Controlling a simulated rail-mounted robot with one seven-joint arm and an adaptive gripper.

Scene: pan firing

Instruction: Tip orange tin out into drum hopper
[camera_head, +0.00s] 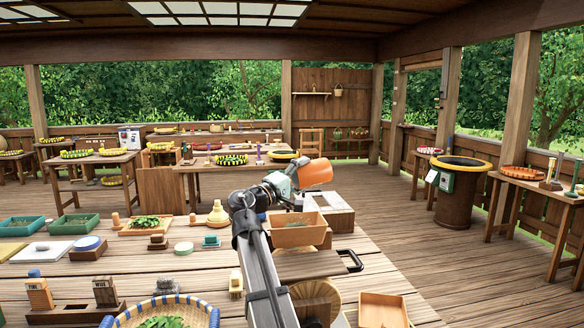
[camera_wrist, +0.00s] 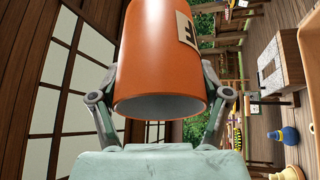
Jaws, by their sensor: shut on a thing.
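The orange tin (camera_head: 315,173) is held by my gripper (camera_head: 287,181) above the bench, lying tilted on its side. In the wrist view the tin (camera_wrist: 150,55) sits between both fingers of my gripper (camera_wrist: 160,95), with a grey hollow end facing the camera and a pale label on its side. I see no contents in the visible part of the hollow. A tan open box (camera_head: 297,236), which may be the drum hopper, stands below the tin, above a round wooden drum (camera_head: 318,300). My arm hides part of that area.
A white-topped box (camera_head: 328,208) stands just behind the tan box. A black handle (camera_head: 352,260) sticks out to the right. Green trays (camera_head: 75,224) and small pots stand at left. A yellow-rimmed barrel (camera_head: 458,200) stands at right on open floor.

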